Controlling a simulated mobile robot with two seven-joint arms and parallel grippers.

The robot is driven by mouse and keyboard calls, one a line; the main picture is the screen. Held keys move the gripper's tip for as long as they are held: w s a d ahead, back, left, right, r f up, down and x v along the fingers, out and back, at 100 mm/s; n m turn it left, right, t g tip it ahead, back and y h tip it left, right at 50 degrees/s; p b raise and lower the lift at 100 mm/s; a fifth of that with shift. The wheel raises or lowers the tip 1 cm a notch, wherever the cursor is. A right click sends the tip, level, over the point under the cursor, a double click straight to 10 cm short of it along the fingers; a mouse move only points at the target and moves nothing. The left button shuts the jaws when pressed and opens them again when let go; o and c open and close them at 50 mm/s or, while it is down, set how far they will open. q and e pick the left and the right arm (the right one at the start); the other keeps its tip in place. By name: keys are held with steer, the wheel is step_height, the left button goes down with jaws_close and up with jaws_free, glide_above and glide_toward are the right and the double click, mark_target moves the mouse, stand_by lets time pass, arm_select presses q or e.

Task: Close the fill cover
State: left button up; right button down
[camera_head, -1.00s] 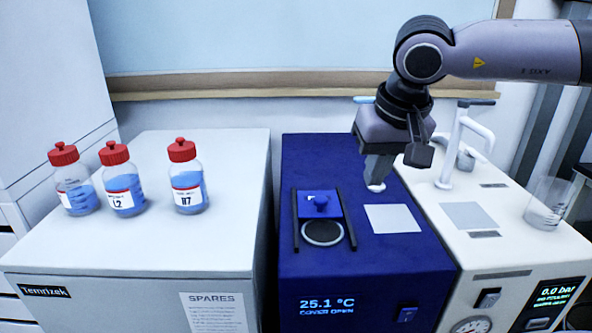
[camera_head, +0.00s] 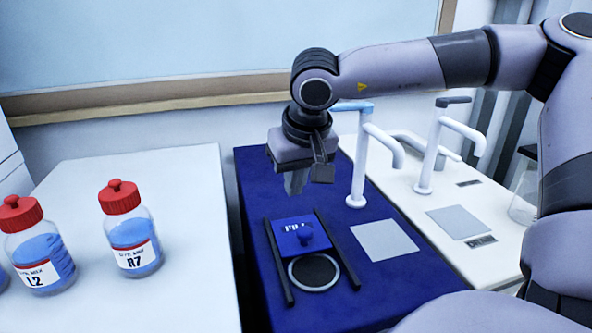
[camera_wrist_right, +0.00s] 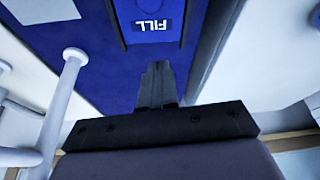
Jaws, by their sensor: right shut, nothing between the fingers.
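The fill cover (camera_head: 293,231) is a small blue plate with a round blue knob, set between two dark rails on top of the blue unit (camera_head: 400,287). The round dark fill opening (camera_head: 314,272) in front of it is uncovered. In the right wrist view the cover's FILL label (camera_wrist_right: 153,25) shows upside down. My right gripper (camera_head: 296,192) points down behind the cover, shut and empty. Its fingertips also show in the right wrist view (camera_wrist_right: 157,70), close to the cover's rear edge; I cannot tell whether they touch it. My left gripper is out of view.
A white tap with a blue handle (camera_head: 358,160) rises right of my gripper, by a pale square pad (camera_head: 384,240). A white unit (camera_head: 440,215) with another tap (camera_head: 432,150) stands further right. Red-capped bottles (camera_head: 132,235) stand on the white cabinet (camera_head: 190,200) at left.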

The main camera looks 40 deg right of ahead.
glide_above(295, 230)
steer(key=w, duration=0.2)
steer(key=f, duration=0.4)
steer(key=shift+s+d+f, duration=0.25)
steer(key=shift+d+f, duration=0.05)
steer(key=shift+s+a+f, duration=0.1)
steer(key=shift+s+a, duration=0.2)
steer(key=shift+s, duration=0.55)
steer(key=shift+s+a, duration=0.3)
steer(key=shift+s, duration=0.5)
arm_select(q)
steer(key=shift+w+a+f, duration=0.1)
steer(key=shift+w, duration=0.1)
arm_select(e)
steer(key=shift+s, duration=0.1)
